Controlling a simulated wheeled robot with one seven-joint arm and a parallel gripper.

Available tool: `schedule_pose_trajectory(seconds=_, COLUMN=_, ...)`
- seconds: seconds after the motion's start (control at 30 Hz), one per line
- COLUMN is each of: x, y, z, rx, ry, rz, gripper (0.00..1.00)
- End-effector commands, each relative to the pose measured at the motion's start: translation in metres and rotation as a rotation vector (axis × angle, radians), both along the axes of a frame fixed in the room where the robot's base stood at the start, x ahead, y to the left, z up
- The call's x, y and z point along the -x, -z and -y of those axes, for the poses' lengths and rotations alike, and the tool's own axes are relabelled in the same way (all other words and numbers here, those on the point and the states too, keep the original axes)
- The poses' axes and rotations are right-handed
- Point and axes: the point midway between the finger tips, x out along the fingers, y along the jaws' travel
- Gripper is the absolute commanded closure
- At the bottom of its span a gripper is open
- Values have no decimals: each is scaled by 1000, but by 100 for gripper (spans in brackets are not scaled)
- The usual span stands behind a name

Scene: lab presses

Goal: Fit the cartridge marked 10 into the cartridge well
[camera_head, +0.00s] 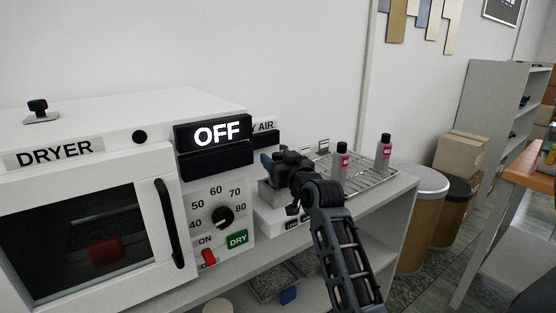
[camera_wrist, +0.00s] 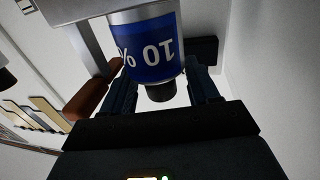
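The cartridge marked 10 % (camera_wrist: 146,48) has a blue label, upside down in the wrist view, and a dark cap at its lower end there. It lies between the two fingers of my gripper (camera_wrist: 161,85), which seem closed on its sides. In the head view my gripper (camera_head: 284,166) is over the grey block of a white unit (camera_head: 276,222), right of the dryer. The cartridge is hidden there behind my gripper and wrist. The cartridge well cannot be made out; my gripper covers that part of the unit.
The dryer (camera_head: 85,200), with an OFF display (camera_head: 213,133), stands left. Two bottles with red labels (camera_head: 342,161) (camera_head: 384,153) stand on a wire rack (camera_head: 362,182) to the right. A lower shelf holds a tray. Bins (camera_head: 422,215) stand beyond the bench's right end.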

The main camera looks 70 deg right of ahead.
Motion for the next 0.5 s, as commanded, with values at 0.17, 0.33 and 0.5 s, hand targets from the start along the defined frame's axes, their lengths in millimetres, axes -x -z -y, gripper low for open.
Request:
schedule_pose_trajectory(seconds=0.17, x=0, y=0, z=0, rx=-1, ry=0, rz=-1, gripper=33)
schedule_pose_trajectory(seconds=0.33, x=1, y=1, z=-1, rx=-1, ry=0, rz=-2, gripper=33)
schedule_pose_trajectory(seconds=0.5, x=16, y=2, z=-14, rx=-2, ry=-1, rz=-2, gripper=33)
